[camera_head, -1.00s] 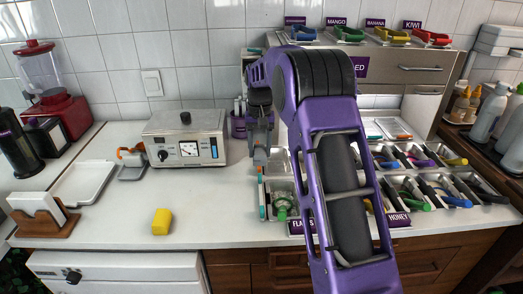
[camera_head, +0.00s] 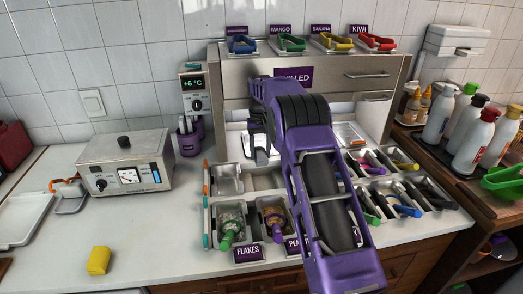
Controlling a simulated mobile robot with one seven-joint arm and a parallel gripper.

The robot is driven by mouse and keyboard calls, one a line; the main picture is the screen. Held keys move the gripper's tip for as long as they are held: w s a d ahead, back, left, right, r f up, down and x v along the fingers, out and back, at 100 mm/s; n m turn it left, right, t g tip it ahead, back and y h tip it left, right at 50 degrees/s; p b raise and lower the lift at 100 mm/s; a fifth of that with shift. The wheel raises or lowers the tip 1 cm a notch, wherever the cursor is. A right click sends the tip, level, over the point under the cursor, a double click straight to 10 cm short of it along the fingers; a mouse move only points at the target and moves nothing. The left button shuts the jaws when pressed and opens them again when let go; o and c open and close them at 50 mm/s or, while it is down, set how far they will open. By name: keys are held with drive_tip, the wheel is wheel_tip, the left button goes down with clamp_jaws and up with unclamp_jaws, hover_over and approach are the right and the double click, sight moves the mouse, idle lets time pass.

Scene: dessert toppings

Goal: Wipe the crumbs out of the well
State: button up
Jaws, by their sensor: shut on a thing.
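My gripper (camera_head: 260,156) is raised over the back of the topping rail, in front of the chilled cabinet. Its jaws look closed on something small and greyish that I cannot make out. Beneath it a steel well (camera_head: 228,186) at the back left of the rail looks empty, and another bare well lies to its right. The front wells hold a green-handled tool (camera_head: 229,239) and a purple-handled tool (camera_head: 277,230) in toppings. I cannot make out crumbs at this size. My purple arm hides the rail's middle.
A yellow sponge (camera_head: 99,260) lies on the open counter at left. A steel box with a dial (camera_head: 125,165) stands behind it. A purple cup (camera_head: 188,144) stands left of the cabinet (camera_head: 345,75). Bottles (camera_head: 475,140) crowd the right shelf. Several colored-handled tools fill the right wells.

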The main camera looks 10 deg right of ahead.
drive_tip(key=shift+w+d+f, duration=0.1)
drive_tip(key=shift+w+d, duration=0.1)
drive_tip(key=shift+d, duration=0.2)
drive_tip(key=shift+w+d+f, duration=0.1)
drive_tip(key=shift+w+d, duration=0.05)
drive_tip(key=shift+d, duration=0.25)
drive_tip(key=b, duration=0.5)
approach(261, 185)
drive_tip(key=shift+s+d+f, duration=0.15)
drive_tip(key=shift+s+f, duration=0.2)
drive_tip(key=shift+f, duration=0.5)
drive_tip(key=shift+s+d+f, duration=0.15)
drive_tip(key=shift+s+f, duration=0.2)
drive_tip(key=shift+f, duration=0.5)
drive_tip(key=shift+s+d+f, duration=0.15)
drive_tip(key=shift+s+f, duration=0.2)
drive_tip(key=shift+f, duration=0.5)
drive_tip(key=shift+f, duration=0.65)
drive_tip(key=shift+w+a+r, duration=0.1)
drive_tip(key=shift+w+a, duration=0.15)
drive_tip(key=shift+w, duration=0.3)
drive_tip(key=shift+w+a+r, duration=0.1)
drive_tip(key=shift+w+a, duration=0.1)
drive_tip(key=shift+w, duration=0.35)
drive_tip(key=shift+s, duration=0.1)
